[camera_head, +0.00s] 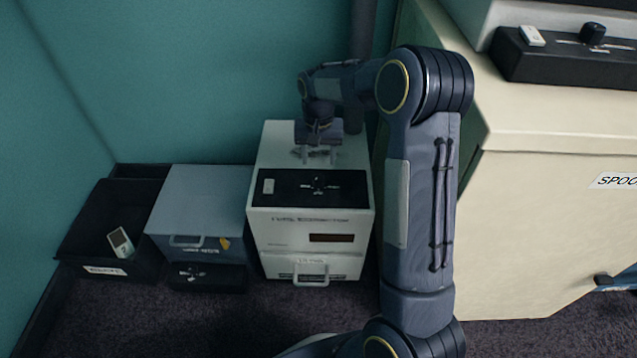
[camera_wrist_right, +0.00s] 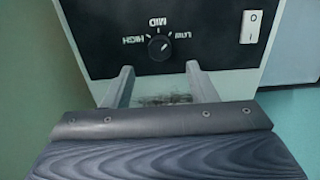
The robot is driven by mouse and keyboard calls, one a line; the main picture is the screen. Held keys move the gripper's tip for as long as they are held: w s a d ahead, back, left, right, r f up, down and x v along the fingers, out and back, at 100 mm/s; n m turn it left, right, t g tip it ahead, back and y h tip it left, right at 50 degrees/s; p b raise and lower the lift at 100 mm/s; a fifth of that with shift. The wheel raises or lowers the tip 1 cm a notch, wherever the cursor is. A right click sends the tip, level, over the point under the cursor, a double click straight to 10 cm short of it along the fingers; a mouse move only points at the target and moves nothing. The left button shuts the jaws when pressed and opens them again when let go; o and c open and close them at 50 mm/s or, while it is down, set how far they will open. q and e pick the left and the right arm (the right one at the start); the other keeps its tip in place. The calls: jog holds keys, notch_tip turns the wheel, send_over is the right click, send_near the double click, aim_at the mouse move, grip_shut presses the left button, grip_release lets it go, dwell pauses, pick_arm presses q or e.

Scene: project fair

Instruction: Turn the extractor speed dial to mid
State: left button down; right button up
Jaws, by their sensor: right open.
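The extractor is a white box (camera_head: 312,233) with a black top panel (camera_head: 345,190). Its speed dial (camera_head: 319,186) is a small black knob on that panel, and it shows larger in the wrist view (camera_wrist_right: 159,48). LOW, MID and HIGH labels ring the dial; MID is at the top of the wrist view. I cannot clearly tell which label the pointer faces. My right gripper (camera_head: 320,157) is open and empty above the white top behind the panel. In the wrist view its fingertips (camera_wrist_right: 158,75) are apart, short of the dial and not around it. My left gripper is not in view.
A white rocker switch (camera_wrist_right: 251,26) sits beside the dial. Left of the extractor are a grey box (camera_head: 200,200) and a black bin (camera_head: 85,240) holding a small pale item. A cream cabinet (camera_head: 540,220) stands close on the right, bearing another black control panel (camera_head: 560,65).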

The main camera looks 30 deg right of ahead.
aim_at(319, 177)
notch_tip(319, 177, down, 7)
jog(key=shift+r+b, duration=0.1)
jog(key=shift+b, duration=1.15)
